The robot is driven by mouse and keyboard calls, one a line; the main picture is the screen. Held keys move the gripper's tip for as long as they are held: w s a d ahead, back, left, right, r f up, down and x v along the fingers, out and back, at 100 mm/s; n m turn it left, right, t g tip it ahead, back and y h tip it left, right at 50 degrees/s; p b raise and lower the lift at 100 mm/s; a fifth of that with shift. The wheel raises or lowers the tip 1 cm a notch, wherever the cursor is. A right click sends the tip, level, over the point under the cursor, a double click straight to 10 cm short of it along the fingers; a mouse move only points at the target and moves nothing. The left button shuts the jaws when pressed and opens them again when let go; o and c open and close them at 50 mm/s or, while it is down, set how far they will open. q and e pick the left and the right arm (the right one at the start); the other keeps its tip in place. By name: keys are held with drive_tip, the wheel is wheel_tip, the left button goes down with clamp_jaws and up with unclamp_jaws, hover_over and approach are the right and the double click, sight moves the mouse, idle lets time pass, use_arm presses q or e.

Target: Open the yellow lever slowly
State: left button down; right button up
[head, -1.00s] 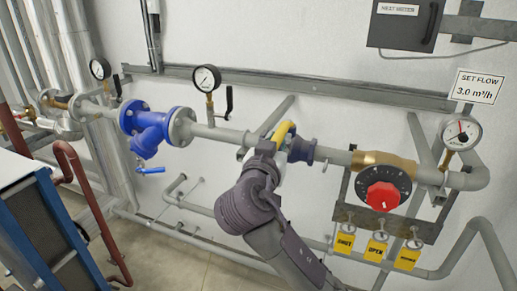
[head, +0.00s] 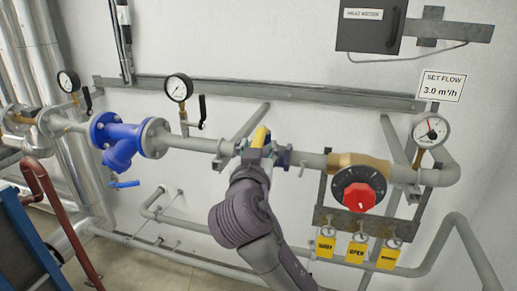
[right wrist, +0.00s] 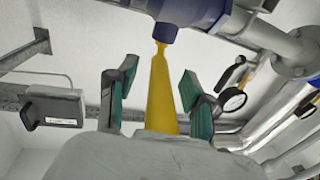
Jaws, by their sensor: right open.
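The yellow lever (head: 261,137) sits on the valve in the grey pipe, partly hidden behind my right gripper (head: 259,152) in the head view. In the right wrist view the yellow lever (right wrist: 161,92) runs lengthwise between the two fingers of my right gripper (right wrist: 158,78). Its narrow end meets a dark blue valve body (right wrist: 165,30). The gripper is open, with a visible gap between each green-padded finger and the lever. My left gripper is not in view.
A blue strainer (head: 122,142) and a black gauge (head: 178,88) lie left along the pipe. A red knob (head: 359,197) and yellow tags (head: 357,252) are to the right. A lower grey pipe (head: 180,225) runs below. A dark meter box (head: 370,25) is above.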

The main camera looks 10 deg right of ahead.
drive_tip(key=v, duration=0.7)
drive_tip(key=shift+s, duration=0.1)
